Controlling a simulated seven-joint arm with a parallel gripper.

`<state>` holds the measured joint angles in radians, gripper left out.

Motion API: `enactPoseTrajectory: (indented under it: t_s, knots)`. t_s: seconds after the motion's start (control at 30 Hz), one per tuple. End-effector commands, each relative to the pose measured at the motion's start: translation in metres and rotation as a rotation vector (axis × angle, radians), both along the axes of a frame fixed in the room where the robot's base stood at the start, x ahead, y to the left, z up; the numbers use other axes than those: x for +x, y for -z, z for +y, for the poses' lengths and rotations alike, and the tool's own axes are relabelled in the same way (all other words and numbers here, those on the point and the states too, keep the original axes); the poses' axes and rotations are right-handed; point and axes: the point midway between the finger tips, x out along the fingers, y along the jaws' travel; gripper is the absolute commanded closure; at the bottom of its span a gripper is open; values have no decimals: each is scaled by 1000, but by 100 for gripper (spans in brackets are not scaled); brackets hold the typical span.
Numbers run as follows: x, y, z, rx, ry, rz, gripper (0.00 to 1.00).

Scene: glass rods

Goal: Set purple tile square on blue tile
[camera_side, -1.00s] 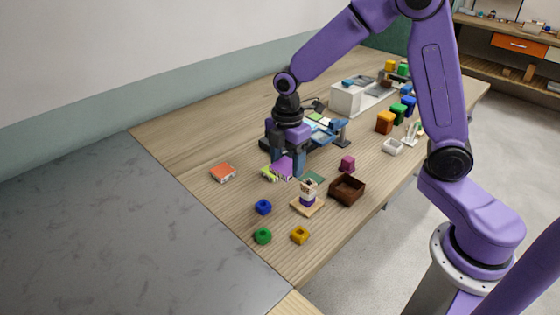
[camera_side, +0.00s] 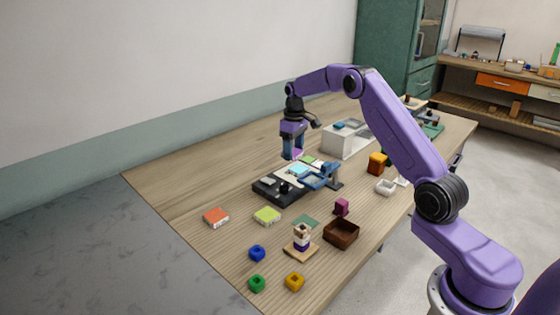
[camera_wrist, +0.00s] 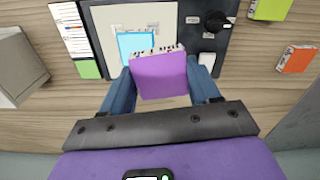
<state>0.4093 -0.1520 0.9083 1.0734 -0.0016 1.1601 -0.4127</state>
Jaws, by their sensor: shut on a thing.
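My gripper (camera_side: 293,150) is shut on the purple tile (camera_wrist: 160,78) and holds it raised above the table, at the far side of the black device. The purple tile shows only as a small patch in the side view (camera_side: 297,153). In the wrist view it hangs between my two blue fingers, with a pale printed edge. The light-blue tile (camera_wrist: 134,44) lies flat on the pale plate of the black device. It also shows in the side view (camera_side: 300,171). In the wrist view the purple tile overlaps its lower right edge; the tiles appear apart in height.
The black device (camera_side: 262,189) has a dark knob, and a blue arm (camera_side: 321,179) stands beside it. A green tile (camera_wrist: 88,68), a yellow-green tile (camera_side: 267,216) and an orange tile (camera_side: 216,217) lie nearby. A white box (camera_side: 342,141) stands behind; a brown tray (camera_side: 341,233) is in front.

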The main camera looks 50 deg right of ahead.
Motion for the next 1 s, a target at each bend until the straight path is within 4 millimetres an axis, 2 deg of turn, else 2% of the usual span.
enactPoseTrajectory:
  t_s: [0.1, 0.23, 0.47, 1.0]
  knots:
    - [2, 3, -24, 0, 98, -1, 74]
    - [2, 4, -36, 0, 149, 0, 74]
    - [2, 13, -39, 0, 159, 0, 74]
    - [2, 52, -38, 0, 156, -1, 74]
